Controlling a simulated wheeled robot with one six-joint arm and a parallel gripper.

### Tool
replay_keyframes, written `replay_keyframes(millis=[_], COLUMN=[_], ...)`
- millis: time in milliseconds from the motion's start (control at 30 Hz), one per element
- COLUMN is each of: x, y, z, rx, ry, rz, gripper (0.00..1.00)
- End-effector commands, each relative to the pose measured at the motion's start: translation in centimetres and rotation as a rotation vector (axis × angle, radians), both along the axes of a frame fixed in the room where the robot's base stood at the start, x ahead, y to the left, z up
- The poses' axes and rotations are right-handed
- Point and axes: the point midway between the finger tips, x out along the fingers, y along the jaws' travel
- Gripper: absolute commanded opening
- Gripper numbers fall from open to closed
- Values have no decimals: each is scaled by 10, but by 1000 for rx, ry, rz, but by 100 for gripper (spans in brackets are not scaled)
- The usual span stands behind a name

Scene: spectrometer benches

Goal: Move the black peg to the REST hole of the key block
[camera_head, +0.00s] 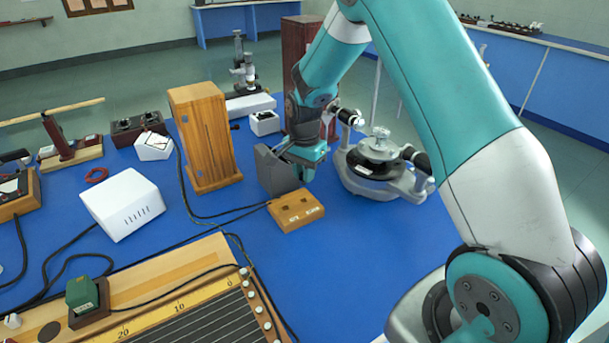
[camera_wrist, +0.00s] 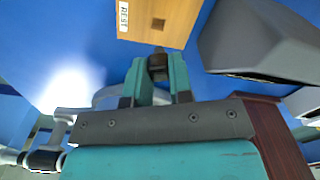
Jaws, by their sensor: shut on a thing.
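My gripper (camera_head: 306,170) is above and behind the block in the head view. In the wrist view my gripper (camera_wrist: 157,72) is shut on the black peg (camera_wrist: 157,64), a little short of the block's near edge. The peg's lower end is hard to make out.
A grey angular box (camera_head: 277,174) stands right behind the block, close to my gripper. A spectrometer (camera_head: 378,165) is to the right. A tall wooden box (camera_head: 204,135) stands to the left, and a black cable (camera_head: 215,216) runs to the block. Blue bench right of the block is clear.

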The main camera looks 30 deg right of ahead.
Motion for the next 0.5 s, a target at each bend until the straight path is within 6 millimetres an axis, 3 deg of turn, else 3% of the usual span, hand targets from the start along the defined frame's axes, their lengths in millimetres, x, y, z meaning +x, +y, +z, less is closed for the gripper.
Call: replay_keyframes(millis=[500], x=[-1], y=[-1], z=[-25], rx=[1], ry=[1], rz=[-4], gripper=[0])
